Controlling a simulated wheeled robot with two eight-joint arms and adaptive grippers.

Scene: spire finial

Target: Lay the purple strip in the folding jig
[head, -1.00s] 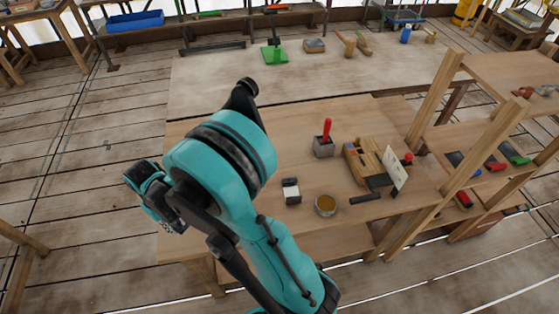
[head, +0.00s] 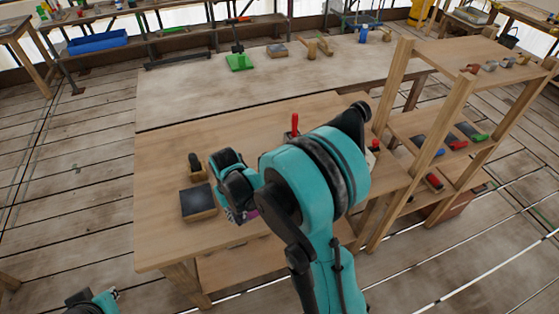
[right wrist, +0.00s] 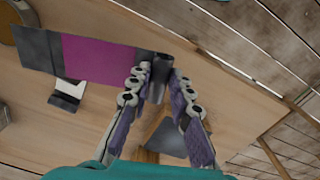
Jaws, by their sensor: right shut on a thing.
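The purple strip (right wrist: 98,60) shows in the right wrist view as a flat purple band with dark grey ends, held above the wooden bench. My right gripper (right wrist: 160,85) is shut on its dark end, with a dark rounded piece between the fingertips. In the head view my right gripper (head: 240,205) is over the bench, and a bit of purple shows under it. My left gripper (head: 105,296) is partly in view at the bottom left; its jaws are unclear. I cannot make out the folding jig for certain; my right arm hides part of the bench.
A wooden block with a dark top (head: 198,203) sits left of my right gripper, with a small dark-knobbed piece (head: 195,163) behind it. A red-handled tool (head: 295,125) stands behind my arm. A wooden shelf (head: 450,110) rises at the right. The bench's left side is largely clear.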

